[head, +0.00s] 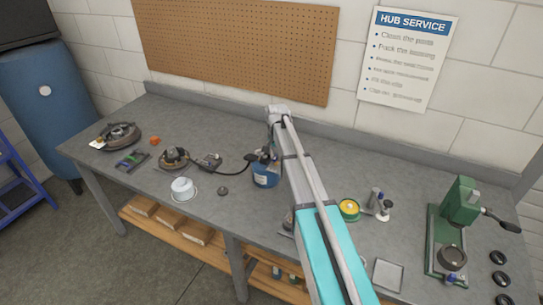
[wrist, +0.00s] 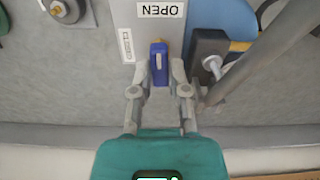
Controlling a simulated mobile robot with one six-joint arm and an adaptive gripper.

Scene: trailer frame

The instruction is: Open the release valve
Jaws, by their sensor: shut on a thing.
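The release valve's blue lever (wrist: 158,63) shows in the wrist view at the edge of a grey plate (wrist: 192,14). An upside-down OPEN label (wrist: 159,11) is on the plate, and a CLOSED label (wrist: 127,45) stands left of the lever. The lever points down the picture, towards my wrist. My gripper (wrist: 158,72) is shut on the lever, one finger on each side. In the head view my arm covers most of the valve and the fingers; a blue canister (head: 265,176) shows just below my wrist.
A black block with a round fitting (wrist: 209,62) and a grey bar (wrist: 255,68) are close right of my gripper. On the bench are a white pot (head: 182,189), a yellow-topped tin (head: 348,209) and a green press (head: 460,214).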

